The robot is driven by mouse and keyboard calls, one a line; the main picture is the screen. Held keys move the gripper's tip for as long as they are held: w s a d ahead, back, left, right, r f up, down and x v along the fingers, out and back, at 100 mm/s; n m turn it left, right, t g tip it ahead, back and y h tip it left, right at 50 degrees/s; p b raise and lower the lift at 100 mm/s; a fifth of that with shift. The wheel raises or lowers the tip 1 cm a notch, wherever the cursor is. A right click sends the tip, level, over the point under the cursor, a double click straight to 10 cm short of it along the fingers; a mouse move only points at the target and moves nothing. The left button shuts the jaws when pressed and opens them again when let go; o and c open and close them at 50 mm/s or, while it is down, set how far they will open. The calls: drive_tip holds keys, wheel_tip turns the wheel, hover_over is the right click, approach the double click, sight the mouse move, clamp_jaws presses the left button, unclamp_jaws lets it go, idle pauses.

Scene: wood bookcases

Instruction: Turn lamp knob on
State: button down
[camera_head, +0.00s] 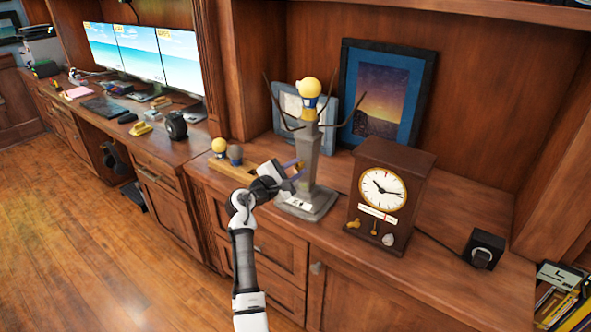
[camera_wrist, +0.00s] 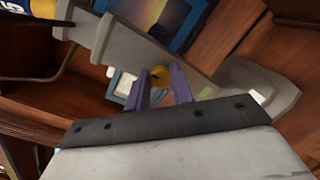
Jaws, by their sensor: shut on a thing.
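The lamp (camera_head: 307,146) stands upright on the wooden counter, with a grey column, a square grey base, dark curved arms and a yellow and blue bulb-like top (camera_head: 310,90). My gripper (camera_head: 299,172) reaches in from the front left at the lower column. In the wrist view, the grey lamp column (camera_wrist: 130,45) runs slanted behind my purple fingers, and the gripper (camera_wrist: 161,82) is shut on a round gold knob (camera_wrist: 160,76) between them. The knob is partly hidden by the fingers and cannot be made out in the head view.
A wooden clock (camera_head: 388,195) stands close to the lamp's right. A wooden stand (camera_head: 231,170) with round bulbs is to the left. A blue-framed picture (camera_head: 386,93) and a small grey screen (camera_head: 300,115) are behind. A black box (camera_head: 483,249) sits far right.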

drive_tip(key=shift+f, duration=0.1)
drive_tip(key=m+b, duration=0.2)
drive_tip(key=m, duration=0.2)
drive_tip(key=m+y+b, duration=0.1)
drive_tip(key=m+b, duration=0.1)
drive_tip(key=m, duration=0.2)
drive_tip(key=shift+d+f+g, duration=0.1)
drive_tip(key=shift+g, duration=0.2)
drive_tip(key=m+y+b, duration=0.1)
drive_tip(key=m+b, duration=0.2)
drive_tip(key=m, duration=0.2)
drive_tip(key=shift+s, duration=0.1)
drive_tip(key=shift+m+y+b, duration=0.5)
drive_tip(key=shift+m+b, duration=0.5)
drive_tip(key=shift+m, duration=0.3)
drive_tip(key=c, duration=1.2)
unclamp_jaws()
